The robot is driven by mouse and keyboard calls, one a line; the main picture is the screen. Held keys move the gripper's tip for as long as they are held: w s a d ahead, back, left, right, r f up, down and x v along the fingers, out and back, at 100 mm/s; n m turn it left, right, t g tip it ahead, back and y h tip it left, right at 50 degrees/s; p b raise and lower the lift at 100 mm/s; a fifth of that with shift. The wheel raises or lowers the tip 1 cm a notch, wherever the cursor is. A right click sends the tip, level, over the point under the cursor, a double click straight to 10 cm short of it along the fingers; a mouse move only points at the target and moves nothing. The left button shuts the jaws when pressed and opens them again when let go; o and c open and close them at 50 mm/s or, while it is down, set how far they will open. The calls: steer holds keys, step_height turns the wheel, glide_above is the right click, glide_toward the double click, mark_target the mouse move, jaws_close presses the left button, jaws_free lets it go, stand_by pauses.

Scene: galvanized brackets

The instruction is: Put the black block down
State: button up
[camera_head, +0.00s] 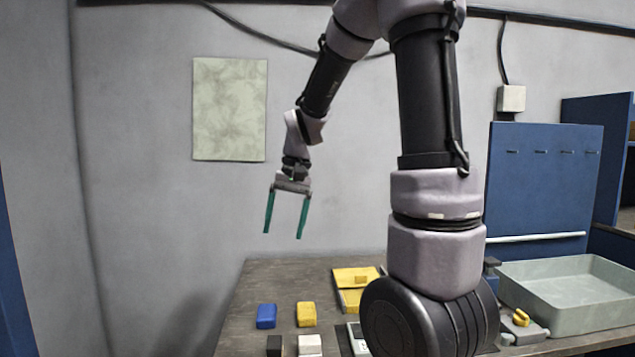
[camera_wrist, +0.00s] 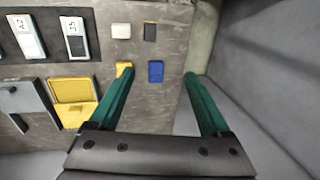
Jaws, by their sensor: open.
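The black block (camera_head: 274,345) lies on the table at the bottom of the head view, just left of a white block. In the wrist view the black block (camera_wrist: 150,32) is at the top middle, beside the white block. My gripper (camera_head: 285,236) is high above the table, in front of the wall, pointing down. Its two green fingers are wide apart with nothing between them. In the wrist view my gripper (camera_wrist: 158,75) shows both fingers spread, with the table beyond them. The black block is apart from the fingers.
A blue block (camera_head: 266,316), a yellow block (camera_head: 306,314) and a white block (camera_head: 310,345) stand near the black block on the table (camera_head: 262,282). A yellow open box (camera_head: 345,276) lies right of them. A grey-green bin (camera_head: 575,316) stands at the right.

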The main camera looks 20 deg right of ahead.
steer(key=s+d+r+t, duration=0.2)
steer(key=s+r+t, duration=0.4)
steer(key=s+r, duration=0.6)
steer(key=shift+s+d+r, duration=0.15)
steer(key=shift+s+d, duration=0.05)
steer(key=shift+s, duration=0.95)
